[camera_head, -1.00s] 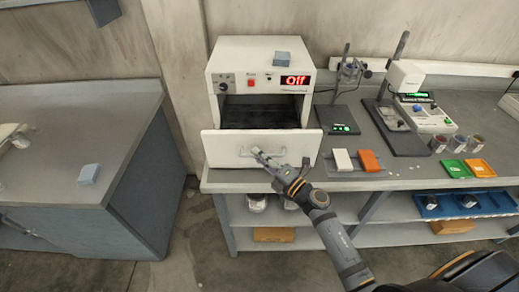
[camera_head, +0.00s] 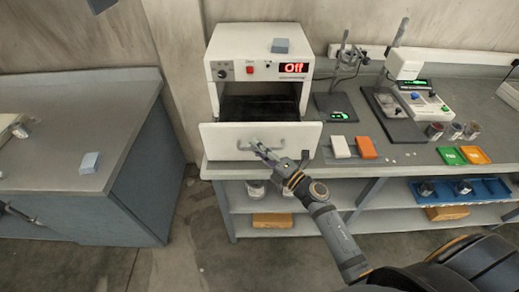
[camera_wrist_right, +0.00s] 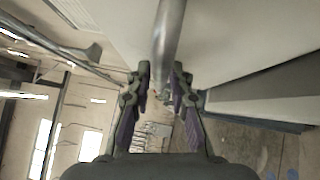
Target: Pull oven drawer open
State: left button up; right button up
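The white oven (camera_head: 260,66) stands on the grey bench, its red display reading "Off". Its drawer is pulled part way out, with the drawer front (camera_head: 220,138) ahead of the dark opening (camera_head: 258,108). A bar handle (camera_head: 243,148) runs across the drawer front. My right gripper (camera_head: 256,146) is at the handle. In the right wrist view the handle bar (camera_wrist_right: 170,40) lies between the two fingers of the right gripper (camera_wrist_right: 160,78), which are close together around it; their contact is partly hidden.
The floor between is clear.

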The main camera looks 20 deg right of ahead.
jog(key=v, duration=1.2)
jog(key=shift+w+d, duration=0.1)
